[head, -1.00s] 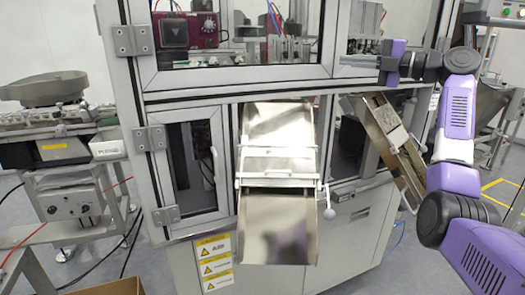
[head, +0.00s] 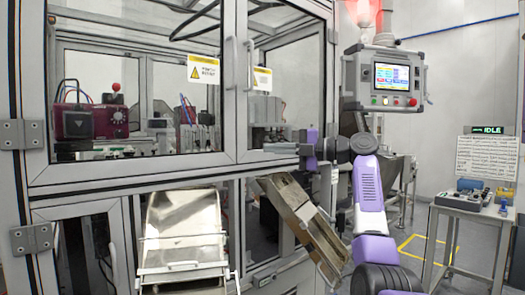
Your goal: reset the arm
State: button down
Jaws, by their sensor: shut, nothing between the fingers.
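My arm, purple and white with dark joints, rises from the lower right of the head view. Its forearm stands upright and the wrist bends to the left at the top. My gripper (head: 279,148) points left, level, in front of the machine's frame. Its fingers are grey and shut, with nothing between them. The fingertips are small against the grey frame behind them.
The glazed machine cabinet (head: 233,75) fills the left and middle. A metal chute (head: 182,230) and a tilted chute (head: 303,222) stick out below. A control panel (head: 384,78) hangs above my arm. A small table (head: 470,213) stands at right.

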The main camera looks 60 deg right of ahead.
jog(key=shift+s+d, duration=0.45)
jog(key=shift+d, duration=0.3)
jog(key=shift+s+d, duration=0.4)
jog(key=shift+d, duration=0.35)
jog(key=shift+s+d, duration=0.45)
jog(key=shift+d, duration=0.3)
